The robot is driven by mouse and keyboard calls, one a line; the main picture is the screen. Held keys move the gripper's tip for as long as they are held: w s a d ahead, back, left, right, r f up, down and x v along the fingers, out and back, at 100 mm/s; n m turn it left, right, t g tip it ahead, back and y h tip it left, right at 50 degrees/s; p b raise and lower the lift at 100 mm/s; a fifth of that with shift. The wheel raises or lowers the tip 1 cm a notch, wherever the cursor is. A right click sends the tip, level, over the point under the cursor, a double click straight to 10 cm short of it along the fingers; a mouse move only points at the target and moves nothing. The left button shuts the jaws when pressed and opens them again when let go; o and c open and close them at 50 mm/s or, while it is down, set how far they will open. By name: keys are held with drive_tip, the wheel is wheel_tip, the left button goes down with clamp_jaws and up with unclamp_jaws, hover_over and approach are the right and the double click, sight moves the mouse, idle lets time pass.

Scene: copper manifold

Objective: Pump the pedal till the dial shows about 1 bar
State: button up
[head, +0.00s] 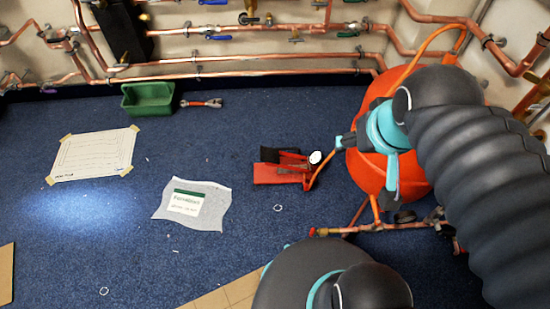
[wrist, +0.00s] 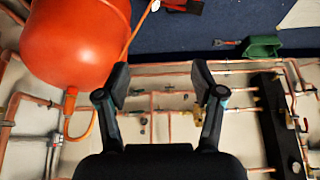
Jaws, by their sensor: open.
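The red foot pump (head: 280,173) lies on the blue carpet near the middle of the head view, with a black pedal (head: 288,156) on it. A small white round dial (head: 315,157) sits at its right end; its reading is too small to tell. In the wrist view, part of the red pump (wrist: 184,6) and the dial (wrist: 155,5) show at the top edge. My gripper (wrist: 161,85) is open and empty, its fingers spread. In the head view my gripper (head: 367,168) is right of the pump, in front of the orange vessel, apart from the pedal.
A big orange vessel (head: 402,180) stands right of the pump, joined by an orange hose. Copper pipes (head: 250,68) run along the back wall. A green bin (head: 148,99), red-handled tool (head: 201,103), taped sheet (head: 93,155) and plastic-wrapped packet (head: 192,205) lie left. Carpet between is clear.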

drive_tip(key=shift+f, duration=0.25)
drive_tip(key=c, duration=0.6)
drive_tip(key=shift+w+f+g+b, duration=0.2)
drive_tip(key=shift+f+b, duration=0.1)
drive_tip(key=shift+f, duration=0.3)
drive_tip(key=shift+w+f+g+b, duration=0.2)
drive_tip(key=shift+f+b, duration=0.1)
drive_tip(key=shift+f, duration=0.25)
clamp_jaws()
drive_tip(key=w+a+f+g+y+b, duration=0.2)
drive_tip(key=w+a+f+g+b, duration=0.15)
drive_tip(key=w+f, duration=1.25)
drive_tip(key=w+a+f+g+y+b, duration=0.1)
drive_tip(key=w+a+f+g+b, duration=0.3)
drive_tip(key=w+f, duration=1.15)
drive_tip(key=w+a+f+t+y, duration=0.1)
drive_tip(key=w+a+f+t, duration=0.1)
drive_tip(key=w+a+f, duration=0.1)
drive_tip(key=shift+w+f+y+b, duration=0.3)
drive_tip(key=shift+w+f, duration=0.1)
drive_tip(key=shift+w, duration=0.3)
